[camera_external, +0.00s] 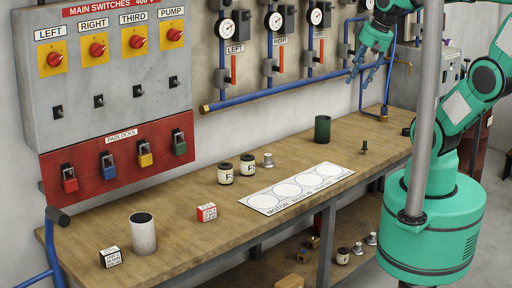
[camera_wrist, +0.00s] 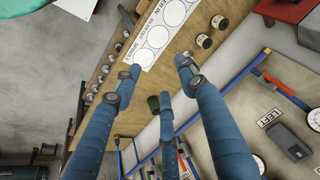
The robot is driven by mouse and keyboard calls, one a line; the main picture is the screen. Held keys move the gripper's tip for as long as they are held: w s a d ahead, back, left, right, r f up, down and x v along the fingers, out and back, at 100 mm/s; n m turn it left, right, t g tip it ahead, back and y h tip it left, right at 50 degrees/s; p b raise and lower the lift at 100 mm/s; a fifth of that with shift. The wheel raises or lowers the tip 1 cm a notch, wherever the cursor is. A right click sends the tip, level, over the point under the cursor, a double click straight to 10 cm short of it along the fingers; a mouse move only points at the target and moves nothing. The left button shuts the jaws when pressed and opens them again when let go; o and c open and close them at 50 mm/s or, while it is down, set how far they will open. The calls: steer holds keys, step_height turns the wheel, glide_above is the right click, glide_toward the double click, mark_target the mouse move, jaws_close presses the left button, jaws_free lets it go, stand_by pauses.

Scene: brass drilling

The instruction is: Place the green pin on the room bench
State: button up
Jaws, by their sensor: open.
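The green pin (camera_external: 364,146) is small and stands on the wooden room bench (camera_external: 185,185) toward its right end, right of a dark green cup (camera_external: 322,129). I cannot make the pin out in the wrist view. My gripper (camera_external: 364,72) has several blue fingers, spread open with nothing between them. It hangs in the air well above the right part of the bench, apart from the pin. In the wrist view my gripper (camera_wrist: 158,68) points at the bench, with the dark green cup (camera_wrist: 153,103) showing between the fingers.
A white strip with circles (camera_external: 295,188) lies mid-bench. Two labelled pots (camera_external: 247,164), a metal knob (camera_external: 268,160), a red block (camera_external: 207,212), a grey cup (camera_external: 143,233) and a dark block (camera_external: 110,257) stand leftward. Blue pipes (camera_external: 290,88) run along the wall. A grey post (camera_external: 428,100) stands in front.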

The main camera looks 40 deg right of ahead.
steer(key=w+d+f+m+t+y+b, duration=0.1)
steer(key=w+d+f+m+y, duration=0.2)
steer(key=w+d+f+m, duration=0.4)
steer(key=w+d+f+m+t+y+b, duration=0.15)
steer(key=d+f+m+y, duration=0.3)
steer(key=f+m, duration=0.5)
steer(key=s+d+f+m+t+h, duration=0.2)
steer(key=d+f+m, duration=0.6)
steer(key=d, duration=0.4)
steer(key=s+d+f+m+t+h, duration=0.2)
steer(key=d+f+m+t+h, duration=0.2)
steer(key=d+f+m, duration=0.4)
steer(key=d+f+h+b, duration=0.1)
steer(key=d, duration=0.3)
steer(key=shift+d+m, duration=0.35)
steer(key=shift+t, duration=0.25)
steer(key=b, duration=0.1)
glide_toward(366, 145)
steer(key=shift+w+a+f, duration=0.2)
steer(key=shift+w, duration=0.25)
steer(key=shift+w+a+f, duration=0.2)
steer(key=shift+w, duration=0.3)
steer(key=shift+x, duration=0.95)
